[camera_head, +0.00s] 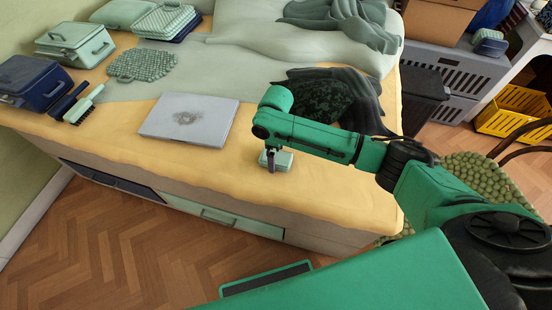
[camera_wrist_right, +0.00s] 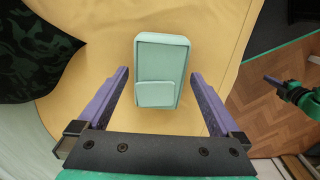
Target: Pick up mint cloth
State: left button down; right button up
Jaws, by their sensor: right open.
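A small mint rectangular item (camera_head: 284,161) lies on the yellow bedspread near the bed's front edge. In the right wrist view the mint item (camera_wrist_right: 160,70) has rounded corners, a rimmed face and a paler flap at its near end; I cannot tell if it is folded cloth. My right gripper (camera_head: 271,160) is over it, partly hiding it in the head view. Its purple fingers (camera_wrist_right: 158,80) are open, one on each side of the item with gaps. Part of my left arm and gripper (camera_wrist_right: 272,80) shows at the right of the wrist view.
A grey laptop-like slab (camera_head: 189,118) lies left of the gripper. A dark camouflage bag (camera_head: 318,102) is behind the arm. A mint textured mat (camera_head: 142,64), mint and navy cases and brushes lie further left. Bare bedspread surrounds the mint item.

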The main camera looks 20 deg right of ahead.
pick_arm(q)
jog(key=shift+s, duration=0.15)
pick_arm(e)
jog(key=shift+f, duration=0.1)
pick_arm(q)
jog(key=shift+s+f, duration=0.1)
jog(key=shift+s, duration=0.2)
pick_arm(e)
jog(key=c, duration=1.2)
jog(key=shift+c, duration=0.2)
